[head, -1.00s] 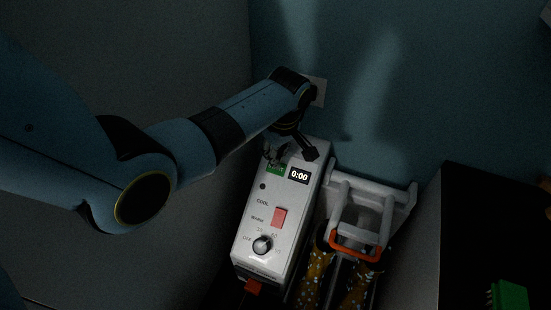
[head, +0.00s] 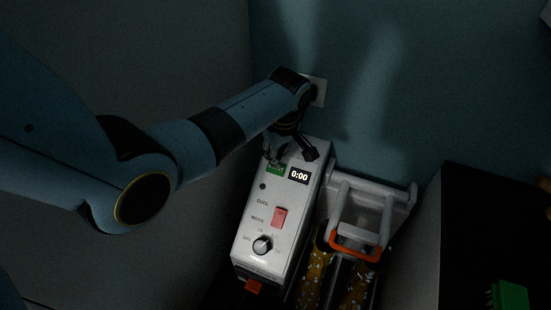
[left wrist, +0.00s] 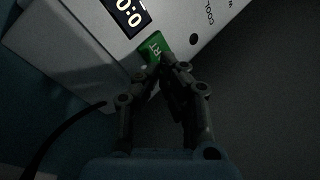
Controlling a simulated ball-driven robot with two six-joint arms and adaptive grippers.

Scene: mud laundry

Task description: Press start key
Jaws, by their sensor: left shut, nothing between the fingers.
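The green start key (head: 276,168) sits on the top part of a white control box (head: 251,226), beside a display (head: 299,175) reading 0:00. In the left wrist view the key (left wrist: 153,47) shows its last letters, and my left gripper's fingers (left wrist: 168,64) are together with their tips at the key's lower edge. Whether they touch it I cannot tell. In the head view the left gripper (head: 277,157) is just above the key and covers part of it. The gripper is shut and empty. My right gripper is not in view.
Below the key are a red switch (head: 280,217) and a black knob (head: 263,245). A grey rack (head: 385,190) with an orange bar (head: 355,248) and patterned boots (head: 317,272) stands right of the box. A dark surface (head: 460,230) is farther right. A wall is behind.

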